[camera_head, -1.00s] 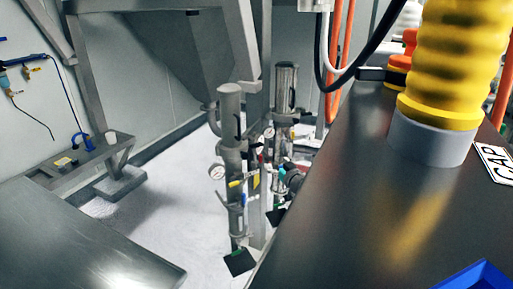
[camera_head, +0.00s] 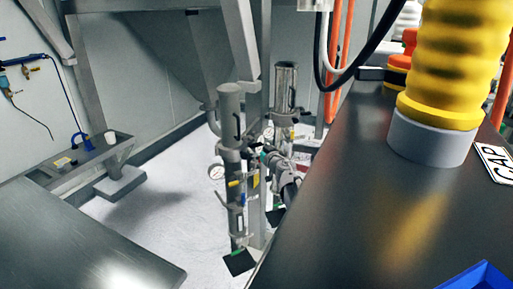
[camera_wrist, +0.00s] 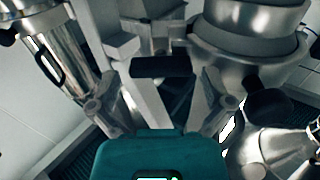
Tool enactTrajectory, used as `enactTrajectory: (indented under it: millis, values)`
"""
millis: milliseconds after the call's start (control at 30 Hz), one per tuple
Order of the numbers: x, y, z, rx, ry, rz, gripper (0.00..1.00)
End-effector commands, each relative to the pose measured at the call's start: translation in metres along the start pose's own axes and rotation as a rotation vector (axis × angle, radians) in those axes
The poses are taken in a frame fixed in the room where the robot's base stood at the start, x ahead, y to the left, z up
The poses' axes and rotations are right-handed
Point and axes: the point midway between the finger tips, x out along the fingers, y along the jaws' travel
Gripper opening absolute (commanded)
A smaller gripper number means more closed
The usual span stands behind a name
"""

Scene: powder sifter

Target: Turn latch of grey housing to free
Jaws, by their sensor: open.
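The grey housing (camera_head: 230,110) is a slim upright cylinder with a dark handle, standing beyond the dark counter in the head view. In the wrist view, a rounded grey metal body (camera_wrist: 245,60), apparently part of it, fills the upper right. A latch with a black grip (camera_wrist: 160,67) shows at the upper middle, ahead of my fingers. My gripper (camera_wrist: 160,92) is open, its two grey fingers spread to either side below the black grip. I see no contact; the depth gap is unclear. In the head view, my gripper is small and partly hidden among the fittings.
A shiny cylinder (camera_head: 285,88) stands close behind the housing; it limits room there. A dark counter (camera_head: 330,220) with a yellow bellows (camera_head: 447,60) fills the right. White floor (camera_head: 165,215) is open at left.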

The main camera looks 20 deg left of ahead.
Motion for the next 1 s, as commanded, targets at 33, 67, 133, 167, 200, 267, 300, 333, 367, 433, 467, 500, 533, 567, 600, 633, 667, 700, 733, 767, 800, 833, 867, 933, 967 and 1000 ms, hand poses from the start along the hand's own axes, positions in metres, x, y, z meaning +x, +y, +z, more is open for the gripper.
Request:
enactTrajectory:
  millis: [33,67,133,167,200,267,300,333,367,433,467,500,533,567,600,633,667,700,733,767,800,833,867,933,967,1000]
  values:
    - [0.0057,0.0004,0.0000,0.000,0.000,0.000,1.00]
    - [0.0073,0.0003,0.0000,0.000,0.000,0.000,1.00]
    - [0.0101,0.0000,0.0000,0.000,0.000,0.000,1.00]
    - [0.0109,-0.0001,0.0000,0.000,0.000,0.000,1.00]
    - [0.0116,-0.0003,0.0000,0.000,0.000,0.000,1.00]
    - [0.0122,-0.0006,0.0000,0.000,0.000,0.000,1.00]
    - [0.0122,-0.0007,0.0000,0.000,0.000,0.000,1.00]
    - [0.0121,-0.0008,0.0000,0.000,0.000,0.000,1.00]
    - [0.0121,-0.0009,0.0000,0.000,0.000,0.000,1.00]
    - [0.0120,-0.0011,0.0000,0.000,0.000,0.000,1.00]
    - [0.0120,-0.0011,0.0000,0.000,0.000,0.000,1.00]
    - [0.0120,-0.0013,0.0000,0.000,0.000,-0.001,1.00]
    - [0.0120,-0.0013,0.0000,0.000,0.000,-0.001,0.96]
    - [0.0120,-0.0014,0.0000,0.000,0.000,-0.001,0.91]
    - [0.0121,-0.0015,0.0000,0.000,0.000,-0.001,0.83]
    - [0.0120,-0.0015,0.0000,0.000,0.000,-0.001,0.78]
    - [0.0120,-0.0016,0.0000,0.000,0.000,-0.001,0.72]
    - [0.0121,-0.0017,0.0000,0.000,0.000,-0.001,0.65]
    - [0.0121,-0.0017,0.0000,0.000,0.000,-0.001,0.59]
    - [0.0122,-0.0017,0.0000,0.000,0.000,-0.001,0.54]
    - [0.0122,-0.0018,0.0000,0.000,0.000,-0.001,0.46]
    - [0.0122,-0.0018,0.0000,0.000,0.000,-0.001,0.41]
    - [0.0122,-0.0018,0.0000,0.000,0.000,-0.001,0.35]
    - [0.0123,-0.0019,0.0000,0.000,0.000,-0.001,0.35]
    - [0.0123,-0.0019,0.0000,-0.001,0.000,-0.001,0.35]
    - [0.0124,-0.0019,0.0000,-0.003,0.000,-0.001,0.35]
